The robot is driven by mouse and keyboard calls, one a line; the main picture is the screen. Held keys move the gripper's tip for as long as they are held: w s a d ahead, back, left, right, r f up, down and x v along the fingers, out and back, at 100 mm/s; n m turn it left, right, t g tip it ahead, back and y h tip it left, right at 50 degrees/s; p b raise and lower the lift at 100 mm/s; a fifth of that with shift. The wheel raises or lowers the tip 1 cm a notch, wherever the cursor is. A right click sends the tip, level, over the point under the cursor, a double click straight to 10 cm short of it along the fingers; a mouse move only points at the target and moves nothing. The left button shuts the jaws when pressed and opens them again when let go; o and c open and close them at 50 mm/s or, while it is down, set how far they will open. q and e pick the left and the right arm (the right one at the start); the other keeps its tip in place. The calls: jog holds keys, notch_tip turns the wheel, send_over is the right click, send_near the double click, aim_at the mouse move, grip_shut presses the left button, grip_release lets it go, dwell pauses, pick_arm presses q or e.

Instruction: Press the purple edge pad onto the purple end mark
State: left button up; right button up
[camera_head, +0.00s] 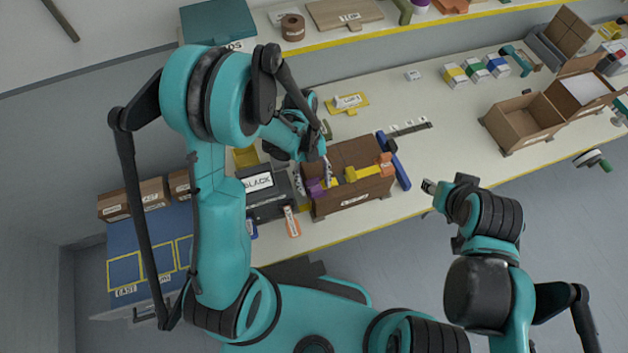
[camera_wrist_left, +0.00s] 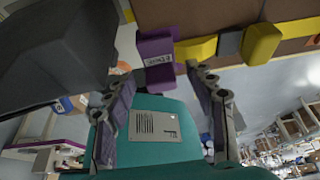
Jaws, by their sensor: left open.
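A purple piece (camera_head: 315,188) sits at the near left edge of a brown box (camera_head: 352,201), at the left end of a yellow strip (camera_head: 365,173). In the left wrist view the purple piece (camera_wrist_left: 155,58) carries a small label and meets the yellow strip (camera_wrist_left: 196,50). I cannot separate an edge pad from an end mark there. My left gripper (camera_head: 313,178) is at the box's left side; in its wrist view its spread fingers (camera_wrist_left: 158,76) are on either side of the purple piece. I cannot tell whether they touch it. My right gripper (camera_head: 430,187) is off the table's front edge, apart from the box.
An orange piece (camera_head: 385,161) is at the strip's right end. A blue bar (camera_head: 398,165) lies along the box's right side. A black container labelled BLACK (camera_head: 262,197) stands close on the left. Open cartons (camera_head: 522,122) stand at the right; the table between is mostly clear.

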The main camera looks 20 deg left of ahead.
pick_arm(q)
jog(key=v, duration=1.2)
jog(key=shift+s+d, duration=0.1)
jog(key=shift+s, duration=0.05)
